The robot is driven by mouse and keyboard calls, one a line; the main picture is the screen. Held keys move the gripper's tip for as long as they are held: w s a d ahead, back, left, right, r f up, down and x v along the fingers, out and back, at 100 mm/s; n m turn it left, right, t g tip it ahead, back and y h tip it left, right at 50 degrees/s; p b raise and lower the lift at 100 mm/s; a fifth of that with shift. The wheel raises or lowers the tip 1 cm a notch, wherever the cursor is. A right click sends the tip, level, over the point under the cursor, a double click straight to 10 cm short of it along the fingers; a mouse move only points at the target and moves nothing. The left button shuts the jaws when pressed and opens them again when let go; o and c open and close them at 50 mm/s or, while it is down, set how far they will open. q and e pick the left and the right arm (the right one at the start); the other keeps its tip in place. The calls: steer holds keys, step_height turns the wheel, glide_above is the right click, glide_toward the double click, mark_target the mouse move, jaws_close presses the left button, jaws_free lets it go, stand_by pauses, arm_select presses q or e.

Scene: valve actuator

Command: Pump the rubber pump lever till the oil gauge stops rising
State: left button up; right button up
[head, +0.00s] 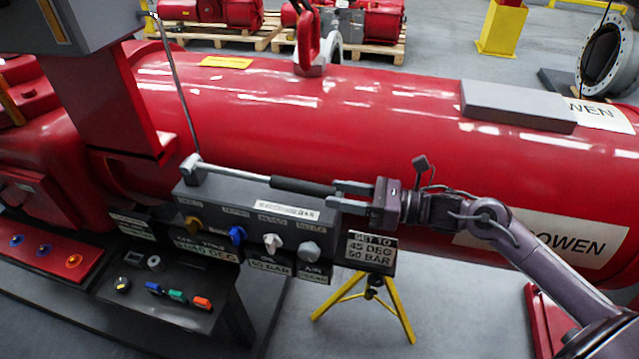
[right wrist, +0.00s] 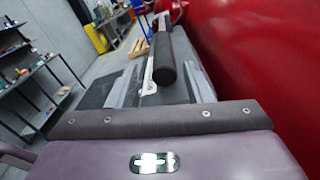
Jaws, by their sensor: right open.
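The pump lever is a silver rod with a black rubber grip (head: 303,187), lying nearly level along the top of a grey control box (head: 225,190). My right gripper (head: 347,191) is open at the free right end of the grip. In the right wrist view the black grip (right wrist: 163,65) points toward the gap between my open fingers; whether they touch it I cannot tell. A dark panel labelled OIL (head: 269,264) hangs under the box with a BAR reading whose digits are too small to read surely. My left gripper is not in view.
Orange, blue, white and grey knobs line the box front. A sign (head: 370,249) reads SET TO 45 DEG, 50 BAR. A large red cylinder (head: 400,120) lies right behind the lever. A yellow tripod (head: 402,305) stands below. Another small panel (head: 165,290) with coloured switches is lower left.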

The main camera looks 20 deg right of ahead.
mark_target(329, 188)
steer(key=p+x, duration=0.1)
steer(key=x, duration=0.2)
steer(key=shift+w+d+r, duration=0.1)
steer(key=shift+w, duration=0.1)
steer(key=shift+x, duration=0.9)
steer(key=shift+f, duration=0.25)
steer(key=c, duration=0.5)
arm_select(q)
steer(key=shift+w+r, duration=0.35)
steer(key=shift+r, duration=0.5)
arm_select(e)
jaws_close()
